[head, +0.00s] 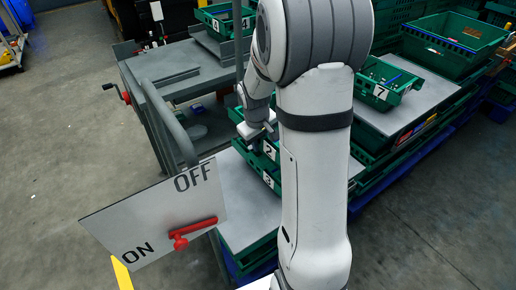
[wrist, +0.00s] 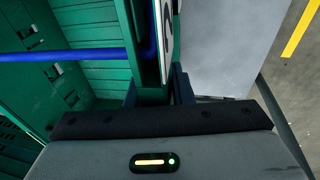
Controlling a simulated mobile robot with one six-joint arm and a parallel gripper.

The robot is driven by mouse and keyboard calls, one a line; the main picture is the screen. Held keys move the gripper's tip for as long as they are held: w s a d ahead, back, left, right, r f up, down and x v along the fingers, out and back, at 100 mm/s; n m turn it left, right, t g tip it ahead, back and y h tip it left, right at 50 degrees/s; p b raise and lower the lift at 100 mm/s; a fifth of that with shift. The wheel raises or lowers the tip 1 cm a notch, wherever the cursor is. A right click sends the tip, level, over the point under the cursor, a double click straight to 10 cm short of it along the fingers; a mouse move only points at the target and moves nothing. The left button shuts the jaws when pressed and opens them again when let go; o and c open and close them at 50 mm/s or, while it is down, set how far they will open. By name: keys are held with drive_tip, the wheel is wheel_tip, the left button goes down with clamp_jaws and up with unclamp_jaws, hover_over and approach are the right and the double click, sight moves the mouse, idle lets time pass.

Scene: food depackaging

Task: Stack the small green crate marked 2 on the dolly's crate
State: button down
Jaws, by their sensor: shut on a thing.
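The small green crate marked 2 (head: 269,150) is in the middle of the head view, partly hidden behind my arm. My gripper (head: 262,132) is shut on its upper wall. In the wrist view my gripper (wrist: 157,93) has a finger on each side of the crate's wall, and part of the white label (wrist: 167,38) shows. A blue rod (wrist: 65,54) crosses the crate's inside. A green crate marked 3 (head: 268,181) shows just below crate 2 in the head view. I cannot tell whether the two touch, or which crate is the dolly's.
A grey top (head: 240,205) lies around crate 3. A sign plate marked ON and OFF (head: 155,215) with a red lever stands at front left. A grey cart (head: 180,75) is behind. A crate marked 7 (head: 385,82) sits on another grey top at right.

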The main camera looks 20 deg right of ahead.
drive_tip(key=shift+x, duration=1.1)
drive_tip(key=shift+s+a, duration=0.15)
drive_tip(key=shift+f+b, duration=0.2)
drive_tip(key=shift+b, duration=0.1)
drive_tip(key=c, duration=1.3)
unclamp_jaws()
drive_tip(key=p+v, duration=0.2)
drive_tip(key=v, duration=1)
drive_tip(key=shift+r+p, duration=0.2)
drive_tip(key=shift+p, duration=0.1)
